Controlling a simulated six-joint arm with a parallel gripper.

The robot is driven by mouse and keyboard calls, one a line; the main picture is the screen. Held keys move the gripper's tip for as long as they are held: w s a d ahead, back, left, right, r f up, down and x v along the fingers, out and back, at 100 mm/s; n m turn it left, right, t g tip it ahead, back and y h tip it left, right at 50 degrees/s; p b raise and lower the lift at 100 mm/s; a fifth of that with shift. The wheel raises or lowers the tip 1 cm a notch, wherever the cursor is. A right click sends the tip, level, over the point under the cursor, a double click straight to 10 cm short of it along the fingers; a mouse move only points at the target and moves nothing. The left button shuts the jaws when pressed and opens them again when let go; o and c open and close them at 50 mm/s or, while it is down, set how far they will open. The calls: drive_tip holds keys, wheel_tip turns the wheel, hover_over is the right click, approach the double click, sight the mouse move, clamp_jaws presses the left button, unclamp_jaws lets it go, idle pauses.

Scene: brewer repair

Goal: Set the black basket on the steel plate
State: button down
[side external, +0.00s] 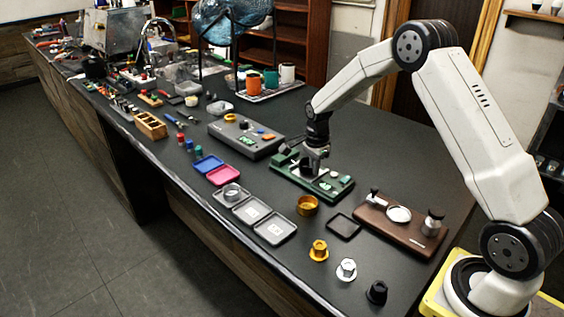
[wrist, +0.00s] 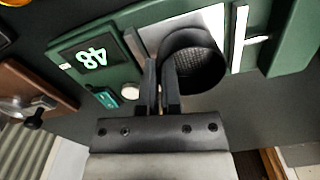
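The black basket (wrist: 200,62) is a dark round cup with a textured inside floor, seen in the wrist view. My gripper (wrist: 163,85) has its two fingers close together on the basket's near left wall, with the wall between them. The steel plate (wrist: 150,38) is a pale square on the green machine (wrist: 120,55), partly hidden under the basket. The basket is over the plate; I cannot tell whether it touches. In the side view my gripper (side external: 315,158) is low over the green machine (side external: 335,188), and the basket is hard to make out against it.
A brown machine (side external: 402,222) stands to the right, with a black square tray (side external: 343,226) and a gold ring (side external: 307,205) nearby. A grey machine (side external: 246,136) stands behind left. Orange, white and black small parts (side external: 346,270) stand near the front edge.

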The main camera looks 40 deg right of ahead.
drive_tip(key=shift+s+f, duration=0.1)
drive_tip(key=shift+f, duration=0.25)
drive_tip(key=c, duration=0.7)
unclamp_jaws()
drive_tip(key=shift+f, duration=0.1)
drive_tip(key=shift+c, duration=0.2)
drive_tip(key=shift+s, duration=0.1)
drive_tip(key=shift+c, duration=0.4)
drive_tip(key=shift+o, duration=0.7)
drive_tip(key=shift+r, duration=0.4)
drive_tip(key=shift+w+r, duration=0.15)
drive_tip(key=shift+r, duration=1.55)
drive_tip(key=shift+w+r, duration=0.1)
drive_tip(key=shift+r, duration=1.55)
drive_tip(key=shift+s+a, duration=0.1)
